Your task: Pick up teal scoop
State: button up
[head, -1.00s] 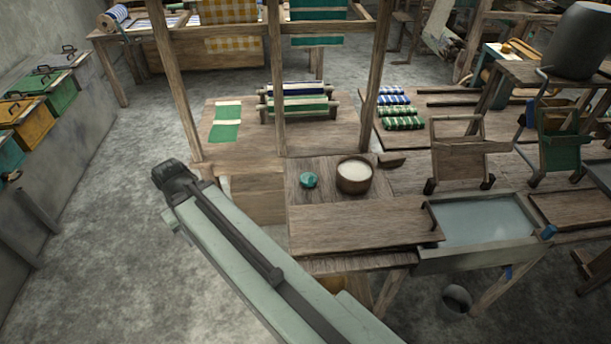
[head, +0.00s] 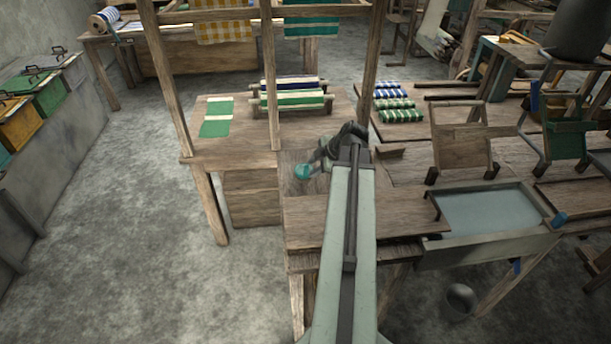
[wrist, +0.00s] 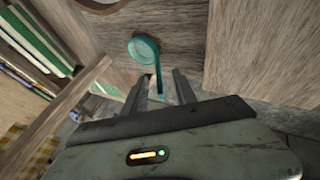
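The teal scoop (head: 303,172) lies on the wooden table, just left of the end of my arm in the head view. In the wrist view the scoop (wrist: 145,49) shows a round bowl, with its thin handle pointing down toward my gripper (wrist: 160,76). My gripper is open, with its two dark fingers apart and nothing held between them. The handle's end appears in line with the gap between the fingers; I cannot tell how far above the table they are. In the head view the gripper (head: 320,155) is small and partly merged with the dark wrist.
A wooden board (head: 300,222) lies in front of the scoop. A water-filled basin (head: 485,210) is to the right. Loom posts (head: 270,75) rise behind, near rolled striped cloths (head: 292,92). A round bowl's rim (wrist: 100,3) shows at the top of the wrist view.

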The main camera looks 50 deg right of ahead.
jog(key=b+x, duration=0.6)
jog(key=x, duration=0.2)
jog(key=shift+w+a, duration=0.1)
jog(key=shift+a, duration=0.05)
jog(key=shift+r, duration=0.25)
grip_shut()
